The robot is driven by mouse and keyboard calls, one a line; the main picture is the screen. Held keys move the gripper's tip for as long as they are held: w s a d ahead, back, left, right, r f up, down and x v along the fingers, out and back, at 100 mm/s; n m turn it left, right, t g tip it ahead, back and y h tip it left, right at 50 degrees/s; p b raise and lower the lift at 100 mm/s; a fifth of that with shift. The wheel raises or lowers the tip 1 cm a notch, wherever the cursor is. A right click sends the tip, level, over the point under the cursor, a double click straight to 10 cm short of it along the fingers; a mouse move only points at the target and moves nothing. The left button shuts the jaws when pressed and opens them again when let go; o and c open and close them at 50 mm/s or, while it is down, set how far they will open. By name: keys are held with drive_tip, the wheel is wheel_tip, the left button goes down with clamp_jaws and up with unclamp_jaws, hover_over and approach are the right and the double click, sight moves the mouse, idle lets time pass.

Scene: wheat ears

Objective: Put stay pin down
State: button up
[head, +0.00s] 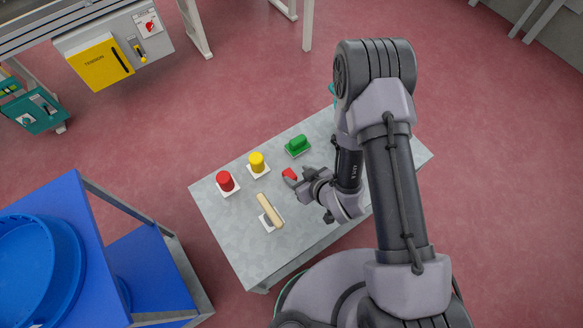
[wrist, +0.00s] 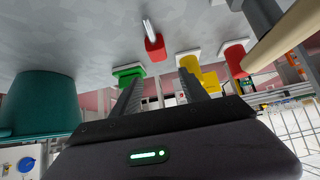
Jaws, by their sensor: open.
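A small pin with a red grip and a bare metal shank, which looks like the stay pin, lies on the grey table; its red part shows in the head view (head: 289,174). In the wrist view the stay pin (wrist: 154,45) appears just beyond the fingertips, between their lines, with its shank pointing away from the red grip. My gripper (head: 297,184) is low over the table beside the pin. In the wrist view my gripper (wrist: 161,80) has its two dark fingers apart with nothing between them. Whether a finger touches the pin cannot be told.
The grey table (head: 225,230) also holds a red knob (head: 225,181), a yellow knob (head: 257,162), a green block (head: 298,145) and a wooden handle (head: 269,209) on white bases. A teal tub (wrist: 38,103) stands at left in the wrist view. A blue cart (head: 150,275) is left.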

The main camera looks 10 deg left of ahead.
drive_tip(key=shift+s+d+r, duration=0.25)
drive_tip(key=shift+r, duration=0.15)
drive_tip(key=w+d+r+m+t+h, duration=0.1)
drive_tip(key=w+d+r+m+h, duration=0.15)
drive_tip(key=w+r, duration=0.35)
drive_tip(key=w+d+r+m+h, duration=0.1)
drive_tip(key=w+d+r, duration=0.25)
drive_tip(key=r, duration=0.35)
drive_tip(key=s+d+r+m+h, duration=0.2)
drive_tip(key=d+r+m, duration=0.2)
drive_tip(key=d+r, duration=0.6)
drive_tip(key=s+d+r+m+g, duration=0.1)
drive_tip(key=s+r+m, duration=0.5)
drive_tip(key=s+r, duration=1.1)
drive_tip(key=shift+s+y, duration=0.35)
drive_tip(key=shift+s, duration=0.8)
drive_tip(key=shift+o, duration=0.5)
drive_tip(key=shift+r, duration=0.1)
